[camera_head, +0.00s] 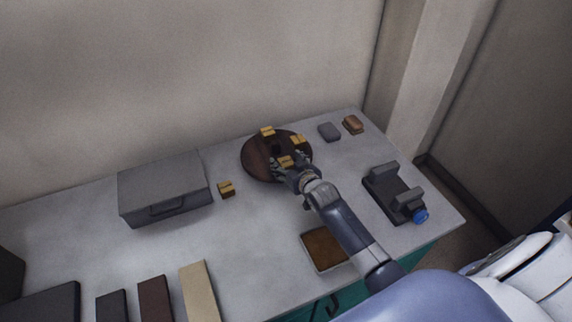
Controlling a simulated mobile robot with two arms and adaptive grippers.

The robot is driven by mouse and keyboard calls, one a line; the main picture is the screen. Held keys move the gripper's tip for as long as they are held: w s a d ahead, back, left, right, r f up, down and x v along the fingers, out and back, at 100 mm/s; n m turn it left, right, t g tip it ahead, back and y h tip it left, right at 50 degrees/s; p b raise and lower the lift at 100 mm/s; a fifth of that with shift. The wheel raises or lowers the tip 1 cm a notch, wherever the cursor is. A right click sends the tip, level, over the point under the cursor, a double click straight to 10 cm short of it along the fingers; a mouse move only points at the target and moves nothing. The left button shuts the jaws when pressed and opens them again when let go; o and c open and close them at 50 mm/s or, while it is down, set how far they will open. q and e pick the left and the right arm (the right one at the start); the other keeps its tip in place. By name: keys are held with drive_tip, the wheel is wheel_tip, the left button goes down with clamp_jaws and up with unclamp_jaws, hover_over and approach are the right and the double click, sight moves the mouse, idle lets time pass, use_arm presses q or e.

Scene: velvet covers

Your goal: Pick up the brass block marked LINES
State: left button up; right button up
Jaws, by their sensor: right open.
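Small brass blocks sit on and around a dark round wooden board (256,165). One brass block (267,131) is at its back edge, another brass block (298,140) at its right side, and a third brass block (285,161) near its front. A further brass block (226,188) stands on the table left of the board. The markings are too small to read, so I cannot tell which is LINES. My right gripper (283,167) is open at the front block; whether it touches it I cannot tell. My left gripper is not in view.
A grey case (165,188) stands at the left. A grey block (329,131) and a brown block (352,124) lie at the back right. A dark fixture with a blue knob (420,215) is at the right, a brown-filled tray (325,249) in front. Mid-left table is clear.

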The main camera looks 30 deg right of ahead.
sight(289, 166)
clamp_jaws()
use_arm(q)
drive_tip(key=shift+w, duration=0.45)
use_arm(e)
drive_tip(key=shift+w+r, duration=0.1)
drive_tip(key=shift+r, duration=0.05)
drive_tip(key=shift+r, duration=0.85)
drive_tip(key=shift+s+r+b, duration=0.4)
drive_tip(key=shift+r+b, duration=0.1)
drive_tip(key=shift+r, duration=0.3)
use_arm(q)
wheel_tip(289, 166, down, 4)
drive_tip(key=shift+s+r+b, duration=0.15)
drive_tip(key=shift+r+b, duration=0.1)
drive_tip(key=shift+b, duration=1)
use_arm(e)
drive_tip(key=s+a+r, duration=0.1)
drive_tip(key=s, duration=1.4)
drive_tip(key=shift+a+r, duration=0.2)
drive_tip(key=shift+r, duration=0.1)
